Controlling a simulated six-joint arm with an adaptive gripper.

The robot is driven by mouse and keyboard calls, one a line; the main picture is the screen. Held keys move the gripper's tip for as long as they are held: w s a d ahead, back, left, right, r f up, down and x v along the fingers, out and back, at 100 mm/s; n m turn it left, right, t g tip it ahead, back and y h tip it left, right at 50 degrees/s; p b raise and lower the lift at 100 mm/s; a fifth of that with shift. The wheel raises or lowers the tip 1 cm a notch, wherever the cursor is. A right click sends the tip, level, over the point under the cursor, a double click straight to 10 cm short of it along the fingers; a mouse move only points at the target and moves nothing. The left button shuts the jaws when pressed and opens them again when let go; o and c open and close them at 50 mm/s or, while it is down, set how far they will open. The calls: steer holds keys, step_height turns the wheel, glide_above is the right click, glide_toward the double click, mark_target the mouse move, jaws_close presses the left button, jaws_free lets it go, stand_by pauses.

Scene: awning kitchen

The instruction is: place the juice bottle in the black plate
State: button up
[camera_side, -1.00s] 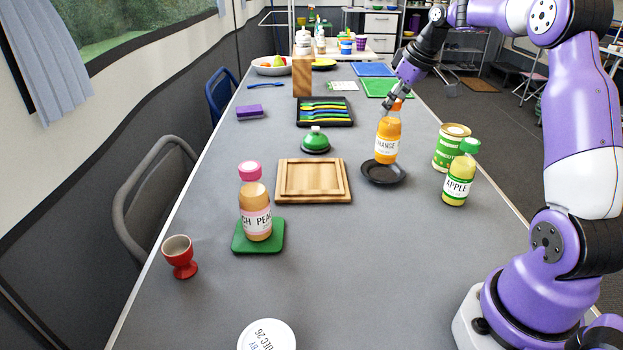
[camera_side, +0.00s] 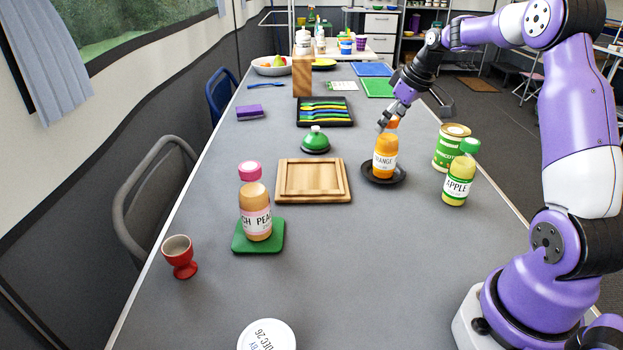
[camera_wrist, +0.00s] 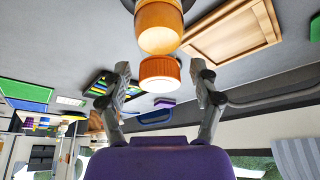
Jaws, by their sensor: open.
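The orange juice bottle (camera_side: 385,164), with an orange cap and a white label, stands upright in the small round black plate (camera_side: 402,177). My gripper (camera_side: 387,121) is at the bottle's cap from above and behind. In the wrist view my gripper (camera_wrist: 160,76) is open, with one finger on each side of the orange cap (camera_wrist: 160,74) and gaps between. The bottle's body (camera_wrist: 158,27) runs off the top of that view. The black plate shows only slightly there, behind the bottle.
A green-capped apple bottle (camera_side: 457,182) and a green can (camera_side: 450,147) stand right of the plate. A wooden board (camera_side: 313,197) lies left of it. A peach bottle (camera_side: 256,215) stands on a green coaster (camera_side: 240,244). A red cup (camera_side: 180,258) is front left.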

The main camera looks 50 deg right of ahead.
steer(key=v, duration=1.2)
steer(key=a+r, duration=0.2)
steer(key=a, duration=1.2)
steer(key=s+a+f+t, duration=0.1)
steer(key=s+a+f, duration=0.7)
steer(key=s, duration=0.3)
steer(key=shift+s+a, duration=0.15)
steer(key=shift+a, duration=0.7)
